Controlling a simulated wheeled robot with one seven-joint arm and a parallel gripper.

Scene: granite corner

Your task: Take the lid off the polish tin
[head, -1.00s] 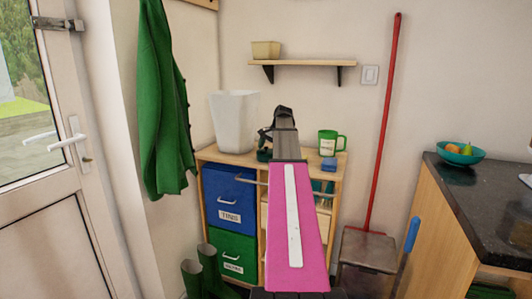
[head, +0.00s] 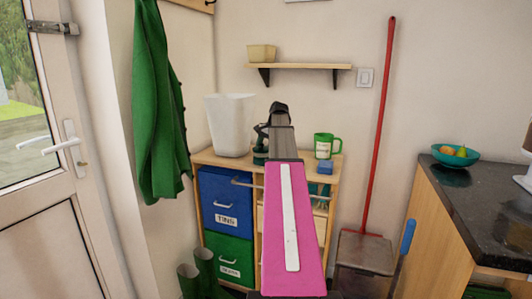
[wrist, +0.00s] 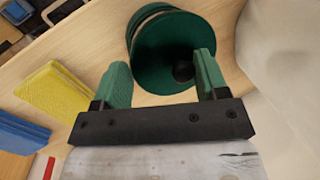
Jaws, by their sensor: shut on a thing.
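The polish tin is a dark green round tin (wrist: 140,14) on the wooden cabinet top, partly hidden behind its lid in the wrist view. It also shows small and dark green in the head view (head: 260,156), left of my arm. Its lid is a dark green disc (wrist: 160,55) with a black knob. My gripper (wrist: 162,62) has its two green-padded fingers on either side of the lid's near part and is shut on it. I cannot tell whether the lid is clear of the tin.
A white bin (head: 229,125) stands close on the left of the cabinet top (head: 210,157). A green mug (head: 325,146) and a blue block (head: 325,168) stand to the right. The wrist view shows a yellow sponge (wrist: 62,92) and a blue one (wrist: 20,134).

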